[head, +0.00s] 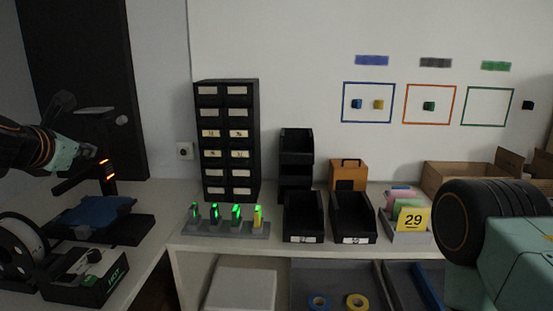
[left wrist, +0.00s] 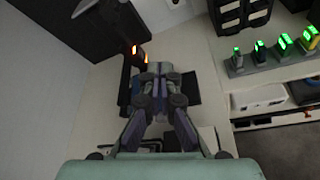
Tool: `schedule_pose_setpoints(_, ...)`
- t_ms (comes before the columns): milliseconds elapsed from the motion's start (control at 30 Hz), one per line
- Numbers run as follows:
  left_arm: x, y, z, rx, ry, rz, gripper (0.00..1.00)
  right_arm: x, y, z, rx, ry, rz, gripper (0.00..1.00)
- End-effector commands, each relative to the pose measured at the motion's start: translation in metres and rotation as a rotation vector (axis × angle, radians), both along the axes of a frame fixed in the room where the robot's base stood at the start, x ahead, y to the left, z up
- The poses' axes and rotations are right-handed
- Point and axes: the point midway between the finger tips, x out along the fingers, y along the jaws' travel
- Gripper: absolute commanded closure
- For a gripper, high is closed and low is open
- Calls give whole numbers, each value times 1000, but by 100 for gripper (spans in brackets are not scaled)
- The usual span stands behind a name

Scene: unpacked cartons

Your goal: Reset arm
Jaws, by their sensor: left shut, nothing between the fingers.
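My left gripper (head: 82,150) is at the far left in the head view, held in the air in front of the dark printer-like machine (head: 88,187). The left wrist view shows its fingers (left wrist: 157,70) together and empty, with the machine and its orange lights behind them. I cannot tell the gap between the fingers and the machine. A teal and black part of my right arm (head: 508,255) fills the lower right of the head view. The right gripper's fingers do not show.
A blue plate (head: 103,211) lies on the machine. A filament spool (head: 18,250) and a black box (head: 88,277) stand in front. On the counter are a drawer cabinet (head: 228,140), a rack of green-lit items (head: 227,227), black bins (head: 303,216) and an orange box (head: 348,176).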

Motion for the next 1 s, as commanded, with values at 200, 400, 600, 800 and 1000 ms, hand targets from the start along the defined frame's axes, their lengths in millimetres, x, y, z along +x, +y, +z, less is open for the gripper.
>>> schedule_pose_setpoints(200,3,4,2,160,6,-46,100,0,0,0,0,0,0,60)
schedule_pose_setpoints(400,2,2,-1,391,24,-120,100,0,0,0,0,0,0,60)
schedule_pose_setpoints(600,-8,-18,-25,763,84,-271,100,0,0,-1,0,0,0,60)
schedule_pose_setpoints(800,-36,-60,-131,1284,259,-614,100,0,0,-8,0,0,0,60)
schedule_pose_setpoints(1000,-90,-98,-246,1633,381,-1016,100,0,0,-15,0,1,0,60)
